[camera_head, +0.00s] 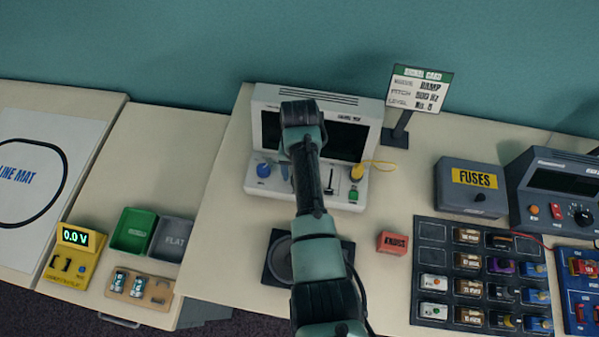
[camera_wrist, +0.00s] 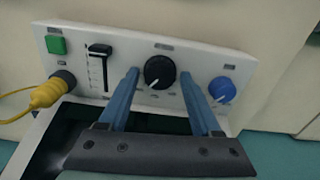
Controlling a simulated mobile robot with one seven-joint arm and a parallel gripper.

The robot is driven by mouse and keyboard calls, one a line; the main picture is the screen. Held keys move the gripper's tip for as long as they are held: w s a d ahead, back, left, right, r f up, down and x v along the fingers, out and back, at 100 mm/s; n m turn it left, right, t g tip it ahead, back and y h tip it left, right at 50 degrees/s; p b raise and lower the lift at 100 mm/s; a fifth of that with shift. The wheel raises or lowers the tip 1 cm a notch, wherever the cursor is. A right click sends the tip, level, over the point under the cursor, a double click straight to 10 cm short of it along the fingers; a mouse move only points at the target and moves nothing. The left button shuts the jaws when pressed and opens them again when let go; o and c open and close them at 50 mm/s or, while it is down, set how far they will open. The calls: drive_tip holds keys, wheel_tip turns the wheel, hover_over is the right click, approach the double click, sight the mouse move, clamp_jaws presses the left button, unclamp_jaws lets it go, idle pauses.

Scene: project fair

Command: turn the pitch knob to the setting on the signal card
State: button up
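The signal generator (camera_head: 277,94) is a white box with a dark screen on the table. Its black middle knob (camera_wrist: 159,71), apparently the pitch knob, has a white pointer line aimed toward lower left in the wrist view. My arm hides this knob in the head view. My gripper (camera_wrist: 161,79) is open, with one blue finger on each side of the black knob. Small gaps seem to show; contact is unclear. The signal card (camera_head: 420,88) stands behind right and reads RAMP for wave, a pitch in Hz that looks like 500 or 800, and a level number.
Beside the black knob are a blue knob (camera_wrist: 222,90), a black slider (camera_wrist: 100,50), a green button (camera_wrist: 56,45) and a yellow plug (camera_wrist: 48,92). Right of the generator are a red box (camera_head: 392,243), a fuse box (camera_head: 470,187) and a parts tray (camera_head: 432,260).

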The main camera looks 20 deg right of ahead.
drive_tip(key=shift+o, duration=0.7)
wheel_tip(320, 180, up, 13)
idle(0.6)
